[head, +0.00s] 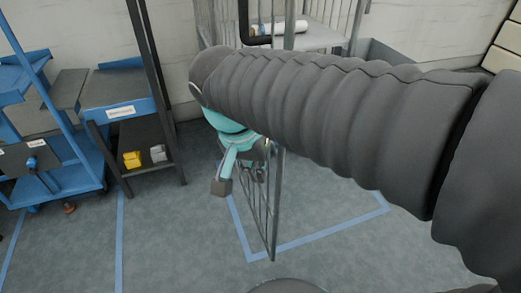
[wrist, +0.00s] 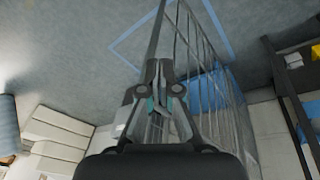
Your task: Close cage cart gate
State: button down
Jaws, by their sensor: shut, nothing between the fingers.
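The cage cart gate (head: 267,215) is a grey wire panel. In the head view it stands out from the cart toward me, over the blue floor tape. The cage cart (head: 345,25) stands behind my arm at the top, partly hidden. In the wrist view the gate's bars (wrist: 188,38) run up just right of my gripper (wrist: 157,68). My gripper's fingers are shut and empty, close beside the gate; I cannot tell if they touch it. In the head view my arm hides part of my gripper and the gate's upper part.
A white roll (head: 280,28) lies in the cart. A dark shelf cart (head: 115,88) with yellow and grey items below stands left, beside a blue cart (head: 75,165). A grey bin (head: 395,62) stands right of the cage cart. The taped floor (head: 325,205) right of the gate looks clear.

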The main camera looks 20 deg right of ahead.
jog(key=w+a+r+m+g+h, duration=0.1)
jog(key=w+a+r+m+h, duration=0.5)
jog(key=a+m, duration=0.4)
jog(key=m+p, duration=0.1)
send_near(271, 157)
jog(key=shift+h, duration=0.4)
jog(key=d+f, duration=0.2)
jog(key=f, duration=0.1)
jog(key=d+f, duration=0.1)
jog(key=shift+f, duration=0.3)
jog(key=shift+d, duration=0.6)
jog(key=shift+d+f, duration=0.1)
